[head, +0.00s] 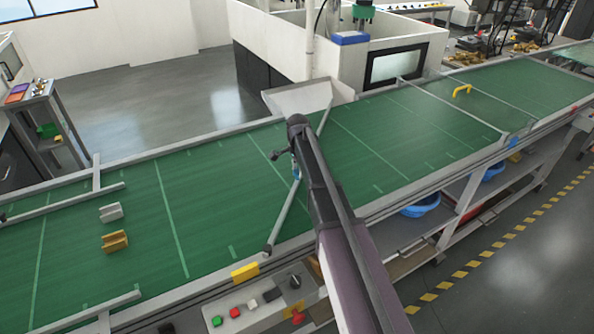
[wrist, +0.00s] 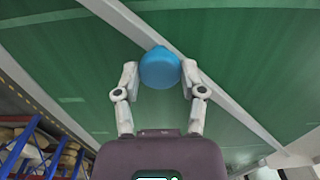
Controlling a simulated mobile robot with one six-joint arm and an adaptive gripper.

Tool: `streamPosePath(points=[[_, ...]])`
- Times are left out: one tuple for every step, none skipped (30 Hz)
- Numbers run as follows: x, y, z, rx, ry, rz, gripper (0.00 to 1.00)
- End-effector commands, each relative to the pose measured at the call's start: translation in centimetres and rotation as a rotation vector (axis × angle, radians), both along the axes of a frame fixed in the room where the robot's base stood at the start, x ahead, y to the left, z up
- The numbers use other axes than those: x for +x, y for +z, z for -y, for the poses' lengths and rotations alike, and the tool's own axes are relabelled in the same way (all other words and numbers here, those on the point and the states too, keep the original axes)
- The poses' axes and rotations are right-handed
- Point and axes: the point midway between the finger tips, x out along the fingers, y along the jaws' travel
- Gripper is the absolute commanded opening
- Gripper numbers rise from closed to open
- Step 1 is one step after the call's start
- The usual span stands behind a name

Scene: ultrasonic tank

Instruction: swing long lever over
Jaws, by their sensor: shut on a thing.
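The long lever (head: 283,215) is a grey bar lying slantwise across the green conveyor belt. Its near end is at the belt's near rail and its far end reaches the metal chute at the far rail. In the wrist view the bar (wrist: 222,100) runs from upper left to lower right behind a round blue knob (wrist: 160,70). My gripper (wrist: 160,76) is shut on this knob, one finger on each side. In the head view my gripper (head: 295,168) is over mid-belt at the lever, mostly hidden by my arm, and only a speck of blue shows.
A grey bracket (head: 111,212) and a tan block (head: 115,241) lie on the belt at left. A yellow handle (head: 462,90) is on the belt at far right. The metal chute (head: 298,98) adjoins the far rail. A button panel (head: 255,305) is at the near side.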

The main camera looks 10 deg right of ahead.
Motion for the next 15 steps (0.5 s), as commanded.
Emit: streamPosePath(points=[[-0.3,0.0,0.3,0.000,-0.010,-0.003,0.00],[-0.4,0.0,0.4,0.000,-0.015,-0.003,0.00],[-0.6,0.0,0.7,0.000,-0.024,-0.003,0.00],[-0.8,0.0,1.0,0.000,-0.032,-0.003,0.00],[-0.9,0.0,1.2,-0.001,-0.042,-0.004,0.00],[-1.2,-0.1,1.7,-0.001,-0.058,-0.004,0.00],[-1.5,-0.1,2.1,-0.001,-0.071,-0.004,0.00],[-1.7,-0.1,2.5,-0.001,-0.085,-0.004,0.00],[-2.1,-0.1,3.1,-0.001,-0.106,-0.005,0.00],[-2.5,-0.1,3.5,-0.001,-0.123,-0.005,0.00],[-2.9,-0.1,4.0,-0.001,-0.141,-0.005,0.00],[-3.4,-0.1,4.7,-0.001,-0.168,-0.005,0.00],[-3.8,-0.1,5.3,-0.001,-0.189,-0.005,0.00],[-4.3,-0.1,5.8,-0.001,-0.211,-0.005,0.00],[-5.0,-0.1,6.5,-0.001,-0.241,-0.005,0.00]])
